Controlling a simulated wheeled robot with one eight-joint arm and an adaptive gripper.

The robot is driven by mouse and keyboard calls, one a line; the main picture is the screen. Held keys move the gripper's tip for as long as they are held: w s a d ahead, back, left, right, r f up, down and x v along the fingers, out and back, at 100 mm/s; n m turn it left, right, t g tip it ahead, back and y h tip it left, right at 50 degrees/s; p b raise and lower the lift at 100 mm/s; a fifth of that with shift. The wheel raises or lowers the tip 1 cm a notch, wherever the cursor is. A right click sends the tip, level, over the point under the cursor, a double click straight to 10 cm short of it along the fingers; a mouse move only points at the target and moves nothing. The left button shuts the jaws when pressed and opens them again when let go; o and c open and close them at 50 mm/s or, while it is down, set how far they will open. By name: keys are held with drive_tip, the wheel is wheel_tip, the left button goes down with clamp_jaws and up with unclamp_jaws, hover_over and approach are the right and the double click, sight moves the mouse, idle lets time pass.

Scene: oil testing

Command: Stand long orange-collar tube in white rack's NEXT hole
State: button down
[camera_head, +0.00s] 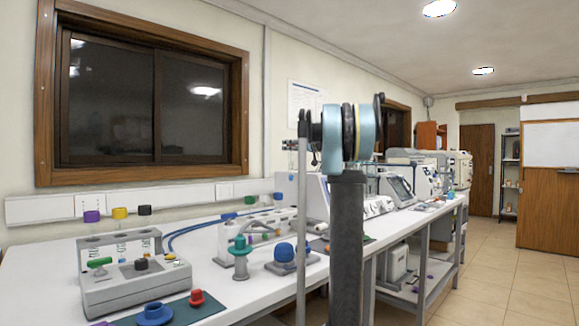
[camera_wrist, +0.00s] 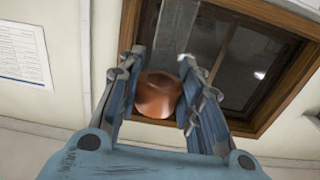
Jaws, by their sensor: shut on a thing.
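In the wrist view, my gripper (camera_wrist: 162,57) is shut on a tube with an orange-brown collar (camera_wrist: 158,95). The collar sits between the two fingers. A clear, faint tube body (camera_wrist: 172,28) extends beyond it toward the window; its far end is hard to make out. In the head view, my arm covers the middle, and I cannot make out the held tube there. A white rack-like block (camera_head: 229,238) stands on the bench, partly hidden by a teal-grey stand in front. Its holes cannot be told clearly. The held tube is away from it.
A grey-white tube holder (camera_head: 137,290) with purple, yellow and black caps stands at the front left. A blue knob (camera_head: 155,314) and a red knob (camera_head: 196,297) sit on a dark mat. Instruments line the bench to the right. Open floor (camera_head: 500,285) lies at right.

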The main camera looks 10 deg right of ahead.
wheel_tip(320, 180, down, 11)
drive_tip(key=s, duration=0.3)
drive_tip(key=shift+a, duration=0.35)
drive_tip(key=shift+f, duration=0.3)
idle(1.4)
drive_tip(key=shift+f, duration=1.4)
drive_tip(key=shift+f, duration=2)
